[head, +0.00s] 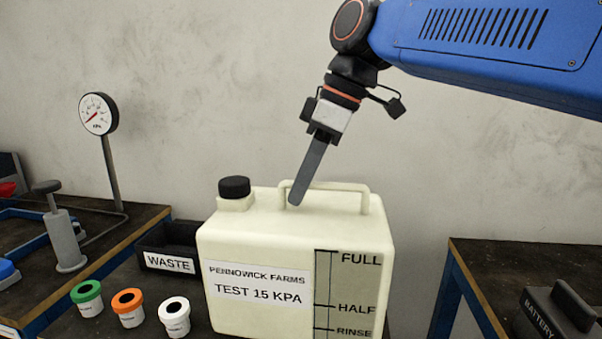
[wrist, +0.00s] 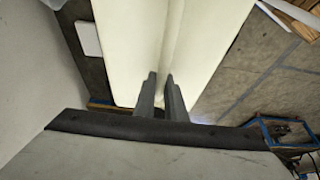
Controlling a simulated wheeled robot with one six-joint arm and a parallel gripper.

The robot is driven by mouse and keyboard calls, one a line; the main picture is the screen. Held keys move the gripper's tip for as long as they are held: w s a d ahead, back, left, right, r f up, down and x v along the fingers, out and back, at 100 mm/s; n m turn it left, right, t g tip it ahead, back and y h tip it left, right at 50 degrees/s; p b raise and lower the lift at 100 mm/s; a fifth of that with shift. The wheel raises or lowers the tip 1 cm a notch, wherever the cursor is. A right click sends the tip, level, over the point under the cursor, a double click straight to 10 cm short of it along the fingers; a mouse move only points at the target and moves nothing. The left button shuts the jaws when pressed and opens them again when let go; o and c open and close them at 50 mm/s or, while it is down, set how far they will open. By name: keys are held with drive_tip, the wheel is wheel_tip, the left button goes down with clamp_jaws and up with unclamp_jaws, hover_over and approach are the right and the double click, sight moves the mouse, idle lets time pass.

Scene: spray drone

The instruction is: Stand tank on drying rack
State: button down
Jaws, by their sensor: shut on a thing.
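The tank (head: 285,235) is a large cream jug with a black cap, a label reading TEST 15 KPA and a level scale. Its bottom is cut off by the frame, so I cannot tell whether it rests on something or hangs. My gripper (head: 296,198) points down at the tank's top handle (head: 345,187) and is shut on it. In the wrist view the two fingers (wrist: 161,98) flank the pale handle ridge, with the tank (wrist: 200,45) filling the upper middle. The tank looks roughly upright. I cannot make out a drying rack in either view.
Left of the tank stand a black WASTE bin (head: 168,262) and green (head: 88,297), orange (head: 129,306) and white (head: 174,316) cups. A pressure gauge (head: 97,114) and hand pump (head: 64,235) stand on the left bench. A battery case (head: 555,318) sits on the right bench (head: 520,262).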

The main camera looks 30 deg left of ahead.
sight(300, 209)
drive_tip(key=shift+f, duration=1.85)
drive_tip(key=c, duration=1.8)
unclamp_jaws()
drive_tip(key=shift+f, duration=0.1)
drive_tip(key=v, duration=1.2)
